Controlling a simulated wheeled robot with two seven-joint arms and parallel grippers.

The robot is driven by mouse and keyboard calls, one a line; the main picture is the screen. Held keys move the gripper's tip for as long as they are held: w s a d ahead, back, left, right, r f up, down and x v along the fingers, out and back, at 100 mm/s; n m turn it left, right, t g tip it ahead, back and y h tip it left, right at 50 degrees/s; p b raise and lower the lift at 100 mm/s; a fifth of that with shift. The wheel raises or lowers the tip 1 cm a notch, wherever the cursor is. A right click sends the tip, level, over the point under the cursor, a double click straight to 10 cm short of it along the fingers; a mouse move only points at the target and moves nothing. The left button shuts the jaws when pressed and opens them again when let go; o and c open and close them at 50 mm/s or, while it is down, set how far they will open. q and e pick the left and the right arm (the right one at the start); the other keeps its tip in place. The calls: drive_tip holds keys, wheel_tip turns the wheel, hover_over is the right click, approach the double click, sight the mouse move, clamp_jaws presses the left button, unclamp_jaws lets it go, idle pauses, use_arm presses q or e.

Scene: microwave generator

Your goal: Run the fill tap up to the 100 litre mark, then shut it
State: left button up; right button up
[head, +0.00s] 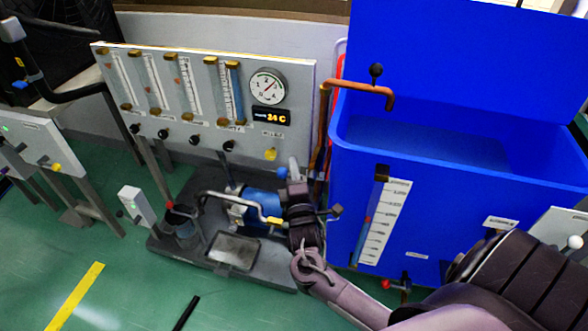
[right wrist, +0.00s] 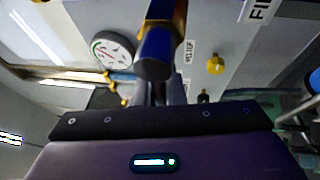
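The blue open tank (head: 350,180) stands right of centre with its lid up. A copper spout (head: 360,88) with a black knob (head: 376,70) reaches over its rim. My right gripper (head: 291,182) is at a blue-ended handle (head: 282,173) left of the tank. In the right wrist view the blue handle (right wrist: 156,55) lies right before my fingers (right wrist: 160,92); I cannot tell whether they grip it. My left gripper is out of view.
A grey panel (head: 200,62) carries flow tubes, a dial (head: 268,86), a display reading 24 C and a yellow knob (head: 270,154). A blue pump (head: 258,207) stands on a dark base below. A red-handled valve (head: 388,284) is low on the tank. Green floor lies open at left.

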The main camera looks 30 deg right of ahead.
clamp_jaws()
drive_tip(key=m, duration=0.2)
drive_tip(key=r+m+h, duration=0.1)
drive_tip(key=m, duration=0.1)
drive_tip(key=shift+s+d+r+t+h+p, duration=0.1)
drive_tip(key=shift+s+r+t+h+p, duration=0.1)
drive_tip(key=shift+t+h+p, duration=0.1)
drive_tip(key=o, duration=0.6)
unclamp_jaws()
drive_tip(key=shift+v, duration=3.9)
drive_tip(key=shift+w, duration=0.1)
